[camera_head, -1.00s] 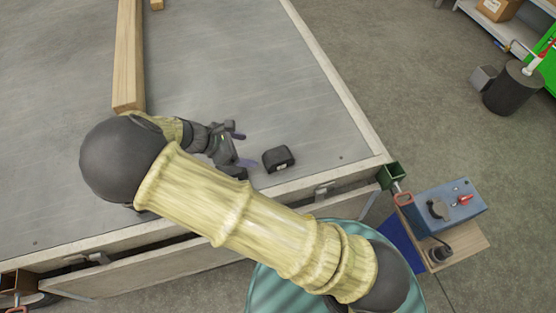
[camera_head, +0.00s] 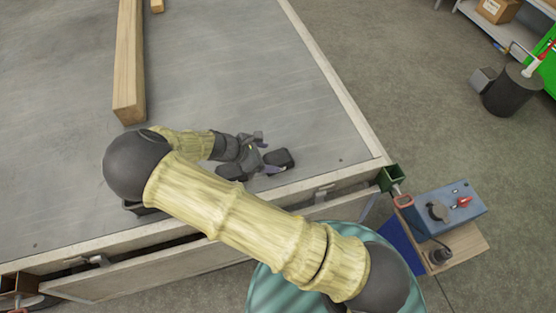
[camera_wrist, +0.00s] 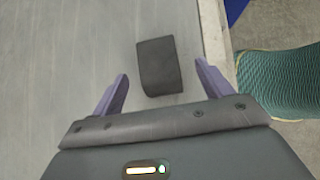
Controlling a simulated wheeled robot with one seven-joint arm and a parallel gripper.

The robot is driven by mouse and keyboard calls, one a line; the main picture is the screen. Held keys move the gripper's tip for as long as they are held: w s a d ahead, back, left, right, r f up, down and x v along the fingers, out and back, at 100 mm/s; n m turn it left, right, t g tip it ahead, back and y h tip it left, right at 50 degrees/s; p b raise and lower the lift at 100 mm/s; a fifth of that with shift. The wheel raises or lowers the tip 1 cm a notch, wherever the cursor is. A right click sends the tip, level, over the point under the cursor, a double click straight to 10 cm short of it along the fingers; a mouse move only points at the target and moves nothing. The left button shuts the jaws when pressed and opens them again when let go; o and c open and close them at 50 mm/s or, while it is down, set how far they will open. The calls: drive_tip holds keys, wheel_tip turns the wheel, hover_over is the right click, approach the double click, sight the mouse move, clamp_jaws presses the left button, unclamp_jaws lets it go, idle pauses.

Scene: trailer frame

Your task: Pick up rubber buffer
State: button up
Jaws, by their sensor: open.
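The rubber buffer (camera_head: 280,158) is a small black block on the grey trailer bed near its front edge. In the wrist view the buffer (camera_wrist: 159,66) lies ahead of and between the lines of the two purple fingers, a little nearer the right one. My gripper (camera_head: 268,156) is just left of the buffer in the head view; it also shows in the wrist view (camera_wrist: 160,84). Its fingers are spread, with the near end of the buffer at about fingertip level.
A long wooden beam (camera_head: 130,65) lies on the trailer bed (camera_head: 215,60) behind my arm. The bed's pale rim (camera_head: 345,105) runs along the right. A blue box (camera_head: 452,207) stands on a small wooden shelf (camera_head: 465,246) off the corner. The bed beyond the buffer is clear.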

sight(277, 157)
drive_tip(key=shift+x, duration=1.2)
drive_tip(key=shift+p+x, duration=0.35)
drive_tip(key=shift+x, duration=2.25)
drive_tip(key=shift+w, duration=0.15)
drive_tip(key=shift+a, duration=0.1)
drive_tip(key=c, duration=1.2)
drive_tip(key=shift+c, duration=0.2)
drive_tip(key=shift+r, duration=0.1)
